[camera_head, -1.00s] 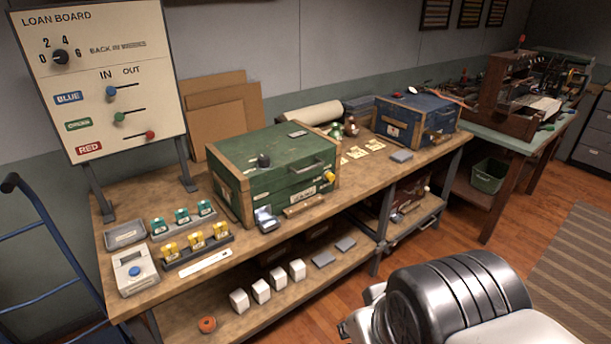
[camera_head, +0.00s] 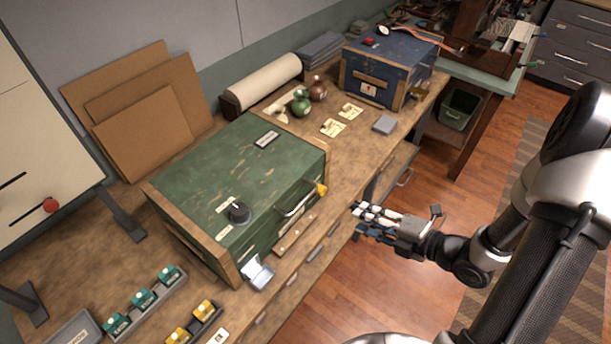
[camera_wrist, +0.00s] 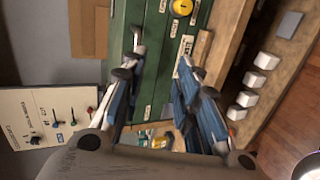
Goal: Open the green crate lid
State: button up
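The green crate (camera_head: 240,195) stands on the workbench with its lid (camera_head: 215,170) closed. A metal handle (camera_head: 296,199) sits on the front side, with a yellow piece (camera_head: 321,189) near the front right corner. My gripper (camera_head: 358,220) is open and empty, in front of the crate's right end and apart from it. In the wrist view, the spread blue-grey fingers of my gripper (camera_wrist: 161,50) point toward the green crate front (camera_wrist: 158,65), and a yellow round piece (camera_wrist: 182,7) shows at the top.
A small open pale box (camera_head: 257,273) stands at the crate's front left. Green and yellow blocks in holders lie lower left. Tags (camera_head: 333,128), bottles (camera_head: 301,103) and a blue crate (camera_head: 390,65) stand to the right. Open floor lies in front of the bench.

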jog(key=s+a+r+n+y, duration=0.1)
jog(key=s+y, duration=0.1)
jog(key=b, duration=0.1)
send_near(305, 197)
jog(key=x, duration=1)
jog(key=shift+f, duration=0.3)
grip_shut()
